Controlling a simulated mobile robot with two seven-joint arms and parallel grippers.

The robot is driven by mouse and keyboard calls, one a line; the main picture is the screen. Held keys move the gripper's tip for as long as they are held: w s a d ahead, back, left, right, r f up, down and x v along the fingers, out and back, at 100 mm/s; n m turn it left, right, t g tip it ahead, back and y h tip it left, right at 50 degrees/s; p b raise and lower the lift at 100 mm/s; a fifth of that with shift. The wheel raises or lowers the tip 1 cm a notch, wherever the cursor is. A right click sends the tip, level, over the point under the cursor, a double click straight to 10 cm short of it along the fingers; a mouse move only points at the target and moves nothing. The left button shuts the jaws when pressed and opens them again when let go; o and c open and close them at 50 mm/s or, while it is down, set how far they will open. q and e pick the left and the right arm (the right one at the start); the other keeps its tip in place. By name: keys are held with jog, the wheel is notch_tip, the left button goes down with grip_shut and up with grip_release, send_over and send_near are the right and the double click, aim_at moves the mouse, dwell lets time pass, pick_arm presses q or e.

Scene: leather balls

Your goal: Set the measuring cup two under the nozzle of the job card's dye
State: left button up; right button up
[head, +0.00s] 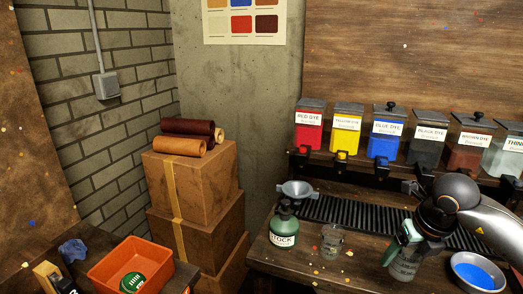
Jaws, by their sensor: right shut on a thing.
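My right gripper (408,238) is shut on a clear measuring cup (404,266) with dark markings, above the front right of the bench. Its number cannot be read. A second clear cup (332,242) stands on the bench to the left. Dye containers stand on the back shelf, with dark nozzles below: red dye (309,133), yellow dye (345,140), blue dye (383,146), black dye (427,149) and brown dye (470,156). A pale container labelled "THIN…" (506,158) is at the far right. No job card is identifiable. My left gripper is not in view.
A black ribbed strip (345,214) runs below the nozzles. Stacked boxes (190,180) and an orange bin (108,262) are to the left.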

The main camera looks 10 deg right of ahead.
jog(key=shift+a+f+n, duration=0.15)
jog(key=shift+a+n, duration=0.15)
jog(key=shift+n, duration=0.1)
jog(key=s+a+m+g, duration=0.2)
jog(key=a+m, duration=0.3)
jog(key=m, duration=0.7)
jog(key=s+a+f+m+g, duration=0.1)
jog(key=s+a+m+g, duration=0.1)
jog(key=a+m, duration=0.4)
jog(key=s+a+f+m+g, duration=0.1)
jog(key=a+m, duration=0.4)
jog(key=m, duration=1.2)
jog(key=shift+s+a+m+g+p, duration=0.35)
jog(key=shift+s+g, duration=0.55)
jog(key=shift+s, duration=0.3)
jog(key=shift+a, duration=0.15)
